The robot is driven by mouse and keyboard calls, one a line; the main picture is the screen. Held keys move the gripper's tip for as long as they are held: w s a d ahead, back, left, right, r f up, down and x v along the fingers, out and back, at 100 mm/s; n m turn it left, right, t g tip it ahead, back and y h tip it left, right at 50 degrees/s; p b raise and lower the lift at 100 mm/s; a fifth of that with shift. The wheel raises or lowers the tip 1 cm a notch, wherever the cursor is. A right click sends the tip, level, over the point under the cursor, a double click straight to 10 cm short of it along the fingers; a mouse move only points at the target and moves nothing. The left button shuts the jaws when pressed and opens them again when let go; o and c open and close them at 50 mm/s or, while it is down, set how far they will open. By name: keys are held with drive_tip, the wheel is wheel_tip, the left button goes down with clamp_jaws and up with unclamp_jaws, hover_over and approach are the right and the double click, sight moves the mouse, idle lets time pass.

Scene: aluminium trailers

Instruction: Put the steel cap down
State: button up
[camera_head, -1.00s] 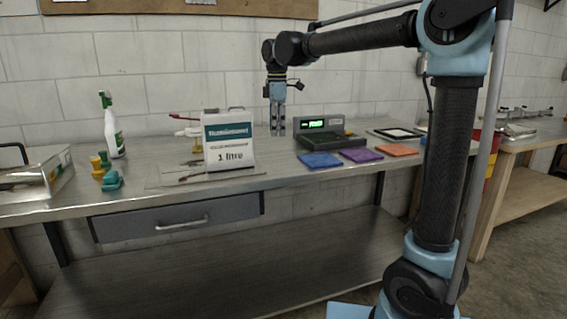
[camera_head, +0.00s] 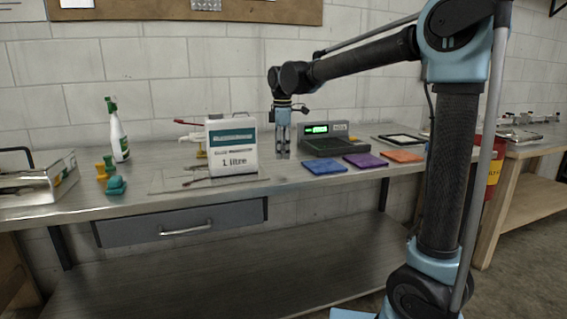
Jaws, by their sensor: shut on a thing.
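My gripper (camera_head: 283,154) points straight down over the steel bench top (camera_head: 215,192). It is between the white 1 litre container (camera_head: 233,150) and the grey scale with a green display (camera_head: 325,139). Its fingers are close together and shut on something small. I take this to be the steel cap, but it is too small and too grey to make out at the fingertips. The fingertips are at or just above the bench surface; I cannot tell whether they touch it.
Blue (camera_head: 324,167), purple (camera_head: 365,160) and orange (camera_head: 402,156) cloths lie right of my gripper. A black-framed tablet (camera_head: 402,139) lies behind them. A spray bottle (camera_head: 118,140), a teal object (camera_head: 115,186) and a metal box (camera_head: 40,185) stand left. Bare bench lies in front of my gripper.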

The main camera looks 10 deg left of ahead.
sight(283, 169)
drive_tip(key=shift+f, duration=2.05)
drive_tip(key=o, duration=0.9)
drive_tip(key=shift+f, duration=0.1)
drive_tip(key=r, duration=1.2)
drive_tip(key=shift+s+d+r, duration=0.15)
drive_tip(key=shift+s, duration=0.05)
